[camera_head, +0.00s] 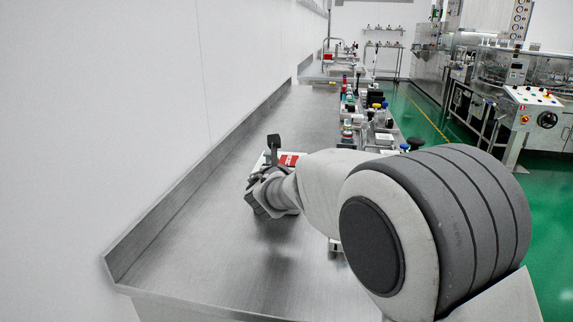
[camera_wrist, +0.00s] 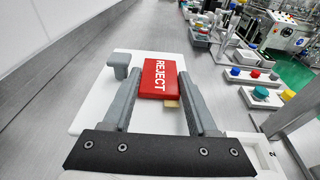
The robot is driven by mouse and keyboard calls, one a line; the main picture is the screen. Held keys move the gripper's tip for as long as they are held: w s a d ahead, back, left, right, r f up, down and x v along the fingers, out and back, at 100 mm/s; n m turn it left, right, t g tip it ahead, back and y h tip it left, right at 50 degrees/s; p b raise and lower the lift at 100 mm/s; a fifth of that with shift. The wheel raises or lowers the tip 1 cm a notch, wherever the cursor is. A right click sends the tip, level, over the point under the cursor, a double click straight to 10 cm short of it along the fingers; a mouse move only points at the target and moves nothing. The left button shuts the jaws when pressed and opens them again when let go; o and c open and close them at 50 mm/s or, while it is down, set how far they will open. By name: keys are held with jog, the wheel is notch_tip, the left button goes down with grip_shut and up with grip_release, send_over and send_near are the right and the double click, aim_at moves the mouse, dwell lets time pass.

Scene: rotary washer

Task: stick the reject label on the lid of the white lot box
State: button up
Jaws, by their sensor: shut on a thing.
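The red reject label (camera_wrist: 160,76), with white REJECT lettering, sits between the two fingers of my gripper (camera_wrist: 159,88) in the wrist view. My gripper is shut on it. A small tan piece (camera_wrist: 171,104) shows at its near edge. A flat white surface, seemingly the lid of the white lot box (camera_wrist: 90,97), lies beneath. I cannot tell whether the label touches it. In the head view the red label (camera_head: 289,160) shows beside my gripper (camera_head: 268,190), and my arm hides most of the box.
A grey knob-like piece (camera_wrist: 121,61) stands by the left finger. The steel bench (camera_head: 190,240) is clear at left, with a wall along its left edge. Several small trays with coloured caps (camera_wrist: 257,96) stand at right.

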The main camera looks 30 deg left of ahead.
jog(key=shift+f, duration=0.25)
dwell(0.4)
jog(key=o, duration=1.4)
jog(key=shift+s, duration=0.1)
